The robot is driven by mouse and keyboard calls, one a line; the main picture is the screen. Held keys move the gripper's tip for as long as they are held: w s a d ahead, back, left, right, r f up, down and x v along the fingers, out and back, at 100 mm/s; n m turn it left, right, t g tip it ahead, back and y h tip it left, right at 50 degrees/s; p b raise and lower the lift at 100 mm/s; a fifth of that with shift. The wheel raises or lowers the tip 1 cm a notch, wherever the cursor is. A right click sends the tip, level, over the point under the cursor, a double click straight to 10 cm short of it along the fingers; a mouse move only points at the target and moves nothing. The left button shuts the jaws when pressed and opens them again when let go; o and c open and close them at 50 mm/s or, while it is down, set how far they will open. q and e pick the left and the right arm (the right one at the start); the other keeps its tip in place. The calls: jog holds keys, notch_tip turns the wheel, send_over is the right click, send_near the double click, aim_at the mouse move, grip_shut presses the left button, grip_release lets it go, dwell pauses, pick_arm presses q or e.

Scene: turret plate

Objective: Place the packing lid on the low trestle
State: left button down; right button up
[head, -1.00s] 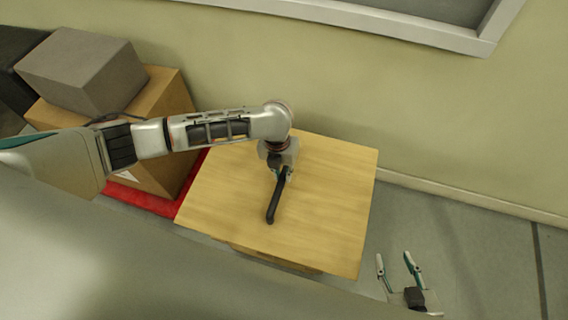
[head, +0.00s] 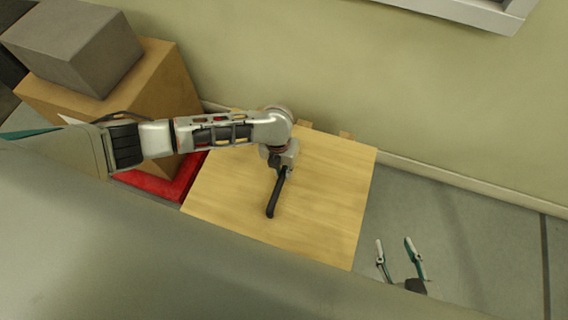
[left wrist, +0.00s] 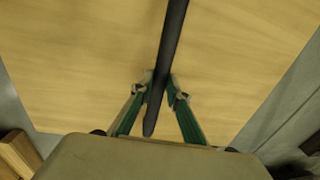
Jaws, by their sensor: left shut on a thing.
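The packing lid (head: 325,190) is a square pale wooden board with a black bar handle (head: 274,195). It lies flat in the middle of the head view and fills much of the left wrist view (left wrist: 80,60). My left gripper (head: 282,172) is shut on the handle, with its fingers on either side of the bar in the left wrist view (left wrist: 160,88). Wooden pieces, apparently the low trestle (head: 345,135), show past the lid's far edge; most of it is hidden. I cannot tell whether the lid touches it. My right gripper (head: 394,243) is open and empty.
A brown cardboard box (head: 160,80) with a grey box (head: 75,45) on top stands left, on something red (head: 185,180), close to the lid's left edge. A wall (head: 330,60) runs behind. The grey floor (head: 470,240) on the right is clear.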

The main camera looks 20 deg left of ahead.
pick_arm(q)
jog(key=shift+w+d+r, duration=0.1)
jog(key=shift+w+r, duration=0.2)
jog(key=shift+r, duration=0.1)
jog(key=shift+f, duration=0.15)
jog(key=c, duration=2)
grip_release()
jog(key=shift+s+f, duration=0.15)
jog(key=shift+c, duration=0.2)
jog(key=shift+o, duration=0.6)
pick_arm(e)
jog(key=shift+s, duration=0.15)
